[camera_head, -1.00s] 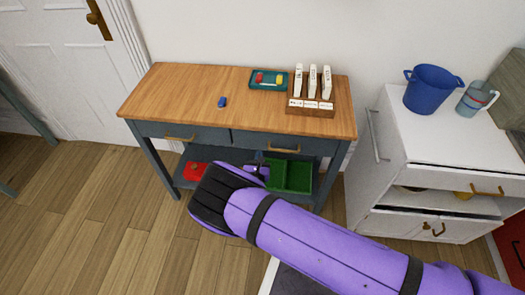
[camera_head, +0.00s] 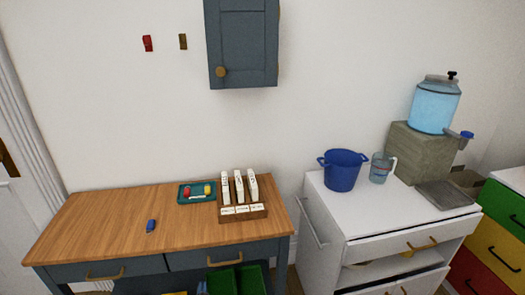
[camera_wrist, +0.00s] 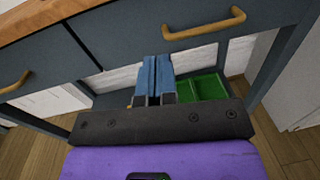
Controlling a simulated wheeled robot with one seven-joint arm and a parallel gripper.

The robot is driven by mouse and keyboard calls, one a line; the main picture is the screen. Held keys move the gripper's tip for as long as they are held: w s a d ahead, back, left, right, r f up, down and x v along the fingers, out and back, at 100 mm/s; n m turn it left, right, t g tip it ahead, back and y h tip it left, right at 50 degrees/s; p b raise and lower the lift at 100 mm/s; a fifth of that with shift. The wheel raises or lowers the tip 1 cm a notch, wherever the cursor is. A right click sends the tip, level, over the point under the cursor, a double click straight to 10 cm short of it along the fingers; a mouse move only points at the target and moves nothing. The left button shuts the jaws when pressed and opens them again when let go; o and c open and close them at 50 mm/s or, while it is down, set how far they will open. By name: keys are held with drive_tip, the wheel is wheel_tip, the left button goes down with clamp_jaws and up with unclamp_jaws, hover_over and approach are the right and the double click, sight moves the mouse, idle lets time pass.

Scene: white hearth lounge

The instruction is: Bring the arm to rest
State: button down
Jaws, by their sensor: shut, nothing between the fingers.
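My gripper (camera_wrist: 153,80) shows in the wrist view, its two blue fingers closed side by side with nothing between them. It points at the front of the wooden-topped table (camera_head: 110,215), below the drawer handles (camera_wrist: 204,24). A green divided tray (camera_wrist: 209,87) lies on the lower shelf beyond the fingers, slightly to their right. The gap between the fingertips and the tray is hard to judge. My arm does not show in the head view now.
On the table are a blue object (camera_head: 151,225), a teal tray (camera_head: 188,198) with small items, and a wooden card holder (camera_head: 243,213). A white cabinet (camera_head: 340,210) bears a blue bucket (camera_head: 342,172) and a jug (camera_head: 381,168). A wall cupboard (camera_head: 240,45) hangs above.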

drive_tip(key=w+d+r+m+g+h, duration=0.2)
drive_tip(key=w+d+r+m+h, duration=0.25)
drive_tip(key=r, duration=0.25)
drive_tip(key=w+d+r+m+g+h, duration=0.1)
drive_tip(key=w+d+r+m+h, duration=0.3)
drive_tip(key=r, duration=0.3)
drive_tip(key=w+d+r+m+g+h, duration=0.25)
drive_tip(key=d+r+m, duration=0.2)
drive_tip(key=r, duration=0.35)
drive_tip(key=d+r+m+g, duration=0.7)
drive_tip(key=d+r+m, duration=0.2)
drive_tip(key=d+r, duration=0.8)
drive_tip(key=s+d+r+m+g+y, duration=0.2)
drive_tip(key=s+d+r+m, duration=0.2)
drive_tip(key=s+d+r, duration=0.3)
drive_tip(key=s+d+r+m+g+y, duration=0.1)
drive_tip(key=s+d+r+m+y, duration=0.1)
drive_tip(key=s+d+r+m, duration=0.5)
drive_tip(key=s+d+r+m+t+y, duration=0.1)
drive_tip(key=s+d+r+m+y, duration=0.1)
drive_tip(key=s, duration=0.6)
drive_tip(key=s+d+r+m+t+y, duration=0.1)
drive_tip(key=s+d+r+t+y, duration=0.1)
drive_tip(key=s+d, duration=0.3)
drive_tip(key=shift+s+r+m+y, duration=0.4)
drive_tip(key=shift+s+r, duration=0.05)
drive_tip(key=shift+s, duration=1.1)
